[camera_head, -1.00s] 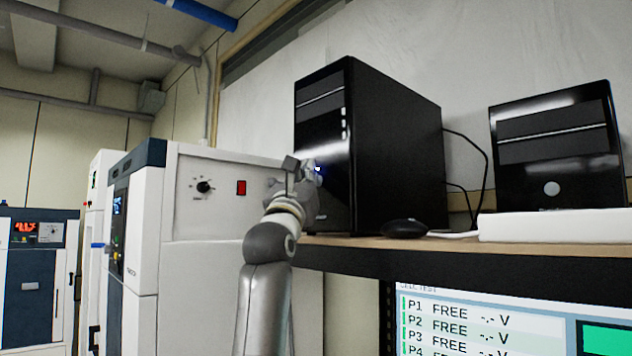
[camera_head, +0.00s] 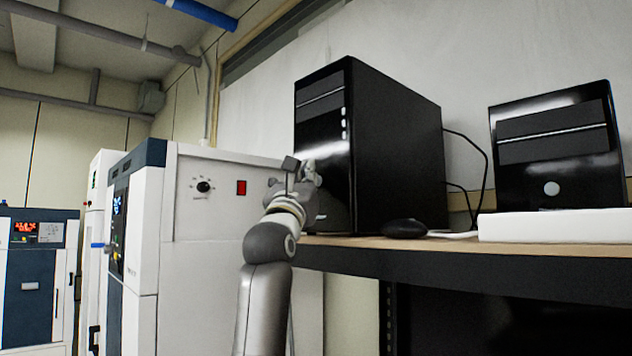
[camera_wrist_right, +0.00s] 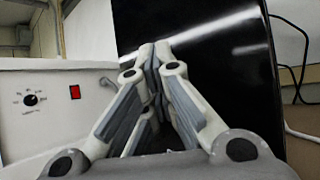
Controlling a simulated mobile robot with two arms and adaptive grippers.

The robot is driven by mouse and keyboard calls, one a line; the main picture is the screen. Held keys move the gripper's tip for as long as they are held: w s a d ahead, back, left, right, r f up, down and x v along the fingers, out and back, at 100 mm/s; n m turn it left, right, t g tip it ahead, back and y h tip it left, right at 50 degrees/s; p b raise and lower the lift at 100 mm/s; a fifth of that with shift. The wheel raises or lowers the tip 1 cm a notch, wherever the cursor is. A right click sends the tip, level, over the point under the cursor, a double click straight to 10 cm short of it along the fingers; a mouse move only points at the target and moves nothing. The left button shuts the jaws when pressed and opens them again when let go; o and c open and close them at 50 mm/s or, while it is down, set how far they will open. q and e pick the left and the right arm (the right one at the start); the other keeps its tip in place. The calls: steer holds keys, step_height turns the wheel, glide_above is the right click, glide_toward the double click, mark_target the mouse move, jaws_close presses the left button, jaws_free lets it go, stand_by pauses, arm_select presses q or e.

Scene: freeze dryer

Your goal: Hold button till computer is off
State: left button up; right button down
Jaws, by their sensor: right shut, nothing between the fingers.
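A black computer tower (camera_head: 400,150) stands upright on the wooden shelf. It also shows in the right wrist view (camera_wrist_right: 215,45), behind the fingers. My right gripper (camera_head: 316,172) is at the tower's front face, below the small light squares on it. In the right wrist view the right gripper (camera_wrist_right: 155,52) is shut with nothing between its fingers, its tips at the tower's dark front. I cannot tell whether they touch it. The button is hidden behind the gripper, and no blue light shows there. The screen (camera_head: 500,320) under the shelf is dark. My left gripper is not in view.
A second black tower (camera_head: 550,150) stands at the right behind a white slab (camera_head: 560,226). A black mouse (camera_head: 404,229) lies on the shelf (camera_head: 350,242). A white cabinet (camera_head: 225,220) with a dial and red switch stands close left of my right arm.

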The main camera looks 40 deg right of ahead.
steer(key=shift+a, duration=0.1)
stand_by(0.6)
steer(key=shift+s+a, duration=0.1)
steer(key=shift+a, duration=0.6)
steer(key=a, duration=0.5)
steer(key=shift+s+b, duration=0.2)
steer(key=shift+b, duration=0.1)
steer(key=shift+w+f, duration=0.1)
